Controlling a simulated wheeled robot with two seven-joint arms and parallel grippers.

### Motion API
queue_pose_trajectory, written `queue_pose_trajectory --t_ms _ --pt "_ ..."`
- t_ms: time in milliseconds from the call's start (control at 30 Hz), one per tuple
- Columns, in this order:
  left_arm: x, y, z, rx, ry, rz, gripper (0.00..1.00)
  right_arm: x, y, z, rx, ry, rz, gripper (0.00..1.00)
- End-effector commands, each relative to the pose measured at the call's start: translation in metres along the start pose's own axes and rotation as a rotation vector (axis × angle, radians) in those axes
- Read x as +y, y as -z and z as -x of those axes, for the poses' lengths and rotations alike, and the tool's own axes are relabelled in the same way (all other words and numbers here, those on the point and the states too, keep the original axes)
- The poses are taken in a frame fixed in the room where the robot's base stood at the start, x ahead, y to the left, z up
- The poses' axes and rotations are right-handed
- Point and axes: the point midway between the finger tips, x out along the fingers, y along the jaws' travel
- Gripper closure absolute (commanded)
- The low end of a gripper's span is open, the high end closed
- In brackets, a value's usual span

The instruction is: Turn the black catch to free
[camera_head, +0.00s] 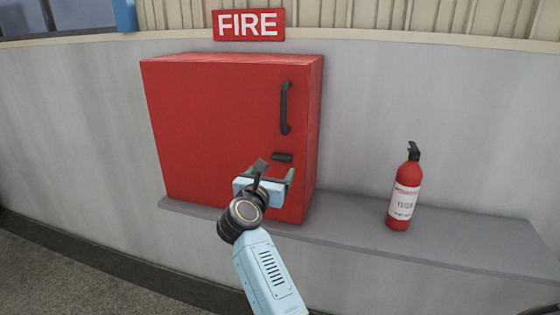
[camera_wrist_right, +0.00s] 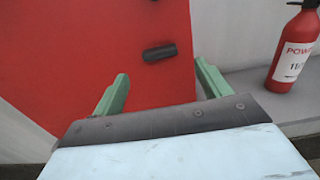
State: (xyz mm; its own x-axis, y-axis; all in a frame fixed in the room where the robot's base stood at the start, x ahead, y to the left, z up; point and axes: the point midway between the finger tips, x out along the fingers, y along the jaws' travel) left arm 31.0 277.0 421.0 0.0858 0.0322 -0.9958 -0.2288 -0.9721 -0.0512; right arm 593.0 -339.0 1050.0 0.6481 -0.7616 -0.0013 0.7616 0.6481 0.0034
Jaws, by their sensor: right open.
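The black catch (camera_head: 282,157) is a short dark bar on the front of the red cabinet (camera_head: 215,120), low on its right side and below the black handle (camera_head: 286,108). It lies close to level. In the right wrist view the catch (camera_wrist_right: 160,52) sits ahead of the fingers, tilted slightly up to the right. My right gripper (camera_head: 269,176) is in front of the cabinet, just below the catch in the picture. Its two green fingers (camera_wrist_right: 158,84) are spread with nothing between them, apart from the catch. My left gripper is not in view.
A grey shelf (camera_head: 460,238) runs under the cabinet. A red fire extinguisher (camera_head: 403,195) stands on it to the right and also shows in the right wrist view (camera_wrist_right: 296,48). A FIRE sign (camera_head: 249,25) is above the cabinet. The shelf between cabinet and extinguisher is clear.

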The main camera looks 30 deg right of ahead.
Motion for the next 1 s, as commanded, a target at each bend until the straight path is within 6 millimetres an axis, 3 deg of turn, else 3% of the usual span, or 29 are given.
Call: queue_pose_trajectory --t_ms 100,300,500,767,1000 --pt "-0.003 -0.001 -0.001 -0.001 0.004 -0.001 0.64 0.0 -0.001 -0.028 -0.004 0.001 0.002 0.24" --pt "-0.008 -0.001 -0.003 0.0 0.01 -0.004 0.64 0.0 0.0 -0.059 -0.002 0.0 0.004 0.24" --pt "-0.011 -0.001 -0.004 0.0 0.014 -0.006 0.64 0.001 0.0 -0.073 -0.001 -0.002 0.002 0.24" --pt "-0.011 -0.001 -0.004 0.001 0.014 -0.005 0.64 0.001 0.0 -0.074 -0.001 -0.002 0.003 0.24" --pt "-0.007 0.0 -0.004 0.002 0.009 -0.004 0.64 0.001 0.0 -0.074 -0.001 -0.002 0.003 0.51"
